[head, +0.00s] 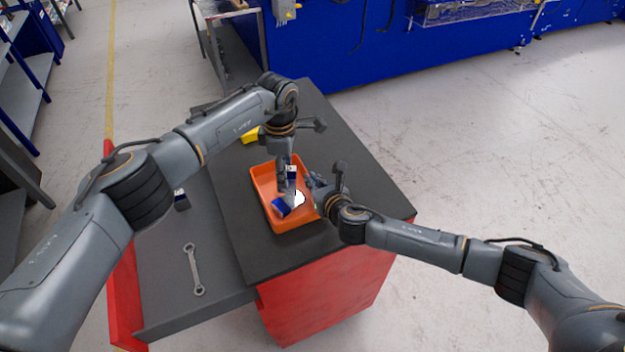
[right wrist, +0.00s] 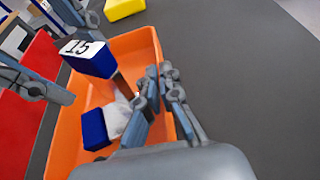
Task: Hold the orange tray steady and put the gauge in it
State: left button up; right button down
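The orange tray (head: 262,184) lies on the dark tabletop; its wall shows in the right wrist view (right wrist: 140,42). A blue block with a white "15" label (right wrist: 88,58), apparently part of the gauge, is over the tray with a brown part below it. A blue-and-white piece (right wrist: 100,128) lies lower in the tray; I cannot tell whether the two are joined. My left gripper (head: 287,180) points down over the tray, its fingers apart on either side of the labelled block, with gaps visible. My right gripper (right wrist: 162,100) is closed at the tray's right rim, fingers straddling the wall.
A yellow object (head: 250,135) lies behind the tray. A wrench (head: 194,270) lies on the lower grey surface at left, with a small dark object (head: 181,200) behind it. The tabletop right of and in front of the tray is clear.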

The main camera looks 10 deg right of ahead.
pick_arm(q)
notch_tip(320, 180, up, 12)
dwell(0.6)
pick_arm(e)
jog(key=c, duration=1.4)
grip_release()
jog(key=shift+c, duration=0.2)
jog(key=shift+s, duration=0.1)
